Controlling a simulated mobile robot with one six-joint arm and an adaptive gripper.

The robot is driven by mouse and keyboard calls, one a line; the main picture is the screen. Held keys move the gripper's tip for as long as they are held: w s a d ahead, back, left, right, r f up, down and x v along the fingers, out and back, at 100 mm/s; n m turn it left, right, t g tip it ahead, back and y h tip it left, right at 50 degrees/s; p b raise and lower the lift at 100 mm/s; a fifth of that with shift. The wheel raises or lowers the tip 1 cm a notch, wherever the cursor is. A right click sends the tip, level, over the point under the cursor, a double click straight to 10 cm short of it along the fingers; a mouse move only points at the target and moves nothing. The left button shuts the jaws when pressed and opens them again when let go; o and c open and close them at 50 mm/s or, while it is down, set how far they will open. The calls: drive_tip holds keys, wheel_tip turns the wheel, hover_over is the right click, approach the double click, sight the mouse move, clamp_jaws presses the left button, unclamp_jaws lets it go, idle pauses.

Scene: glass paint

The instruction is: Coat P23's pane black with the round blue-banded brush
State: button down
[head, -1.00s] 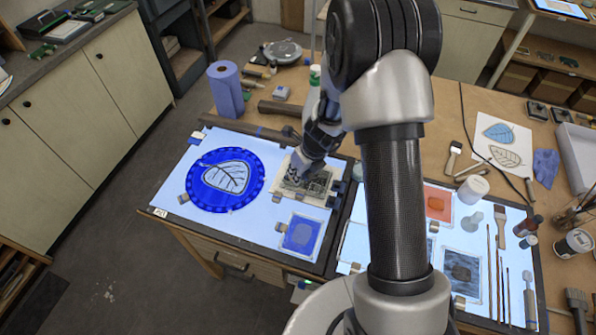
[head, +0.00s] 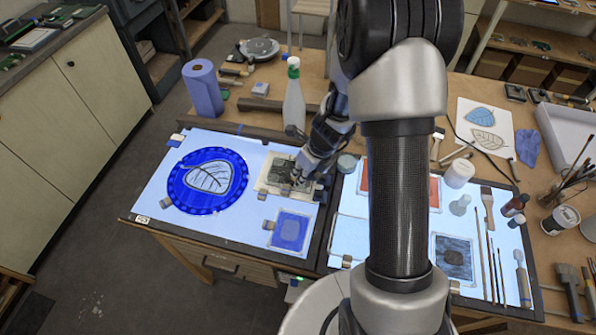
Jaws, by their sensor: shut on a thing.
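My gripper (head: 302,172) is low over a small pane with a dark, blotchy face (head: 281,174) on a pale sheet, at the back right of the left light panel. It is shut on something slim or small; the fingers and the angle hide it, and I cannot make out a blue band. I cannot tell whether it touches the pane. The fingers cover the pane's right part. No P23 label is readable. A blue pane (head: 291,231) lies in front of it, and a grey-black pane (head: 454,256) lies on the right panel.
A round blue leaf piece (head: 178,200) lies left of the pane. A white bottle with a green cap (head: 294,103) stands behind my gripper. A small round tin (head: 347,163) is close on its right. Several brushes (head: 488,205) lie at the right. My arm hides the middle.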

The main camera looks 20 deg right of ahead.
drive_tip(key=shift+s+d, duration=1.65)
drive_tip(key=shift+d, duration=0.95)
drive_tip(key=w+d+r+p, duration=0.1)
drive_tip(key=w+d+p, duration=0.2)
drive_tip(key=w+p, duration=0.2)
drive_tip(key=shift+w+d+p, duration=0.25)
drive_tip(key=shift+w+p, duration=0.05)
drive_tip(key=shift+p, duration=0.15)
drive_tip(key=shift+f, duration=0.3)
drive_tip(key=shift+w+a+f, duration=0.15)
drive_tip(key=shift+w+a, duration=0.25)
drive_tip(key=shift+a, duration=0.3)
drive_tip(key=shift+w+a+f, duration=0.15)
drive_tip(key=shift+w+a, duration=0.25)
drive_tip(key=shift+a, duration=0.25)
